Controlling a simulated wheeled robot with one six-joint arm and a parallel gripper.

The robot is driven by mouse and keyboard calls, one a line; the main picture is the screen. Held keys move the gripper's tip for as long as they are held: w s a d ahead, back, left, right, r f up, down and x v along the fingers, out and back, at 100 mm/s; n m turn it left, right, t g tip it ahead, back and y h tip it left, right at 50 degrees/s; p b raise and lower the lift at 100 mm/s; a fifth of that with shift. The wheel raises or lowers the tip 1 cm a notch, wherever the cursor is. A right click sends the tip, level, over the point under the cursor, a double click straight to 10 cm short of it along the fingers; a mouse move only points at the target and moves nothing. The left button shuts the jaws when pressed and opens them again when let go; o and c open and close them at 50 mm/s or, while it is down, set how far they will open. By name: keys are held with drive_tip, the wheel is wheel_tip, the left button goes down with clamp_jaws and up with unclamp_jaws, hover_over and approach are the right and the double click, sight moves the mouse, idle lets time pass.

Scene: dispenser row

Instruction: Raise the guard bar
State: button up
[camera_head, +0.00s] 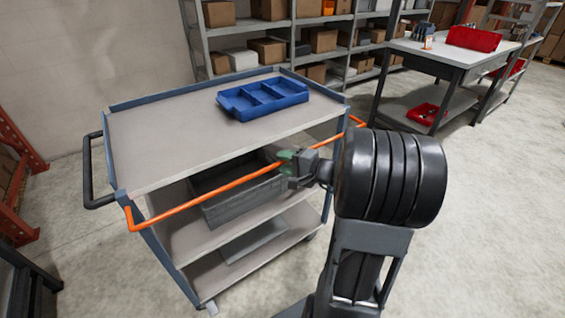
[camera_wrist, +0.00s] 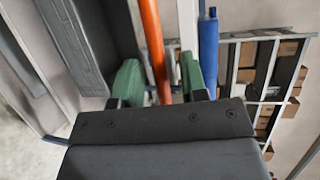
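The orange guard bar (camera_head: 205,197) runs across the long near side of a grey-and-blue cart (camera_head: 150,135), a little below the top deck's front edge. Its bent ends meet the cart's corner posts. My gripper (camera_head: 287,160) is at the bar, right of its middle. In the wrist view, the green fingers of my gripper (camera_wrist: 159,68) stand on either side of the guard bar (camera_wrist: 152,40), with a gap showing on each side. The gripper looks open around the bar, not closed on it. My wrist hides little of the bar.
A blue divided tray (camera_head: 262,97) lies on the cart's top deck. A grey bin (camera_head: 240,198) sits on the shelf behind the bar. A black push handle (camera_head: 88,170) sticks out at left. A workbench (camera_head: 455,55) stands at back right. Floor at lower right is clear.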

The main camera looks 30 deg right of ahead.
drive_tip(key=shift+w+a+f, duration=0.1)
drive_tip(key=shift+w+a, duration=0.2)
drive_tip(key=shift+w, duration=0.2)
clamp_jaws()
idle(0.3)
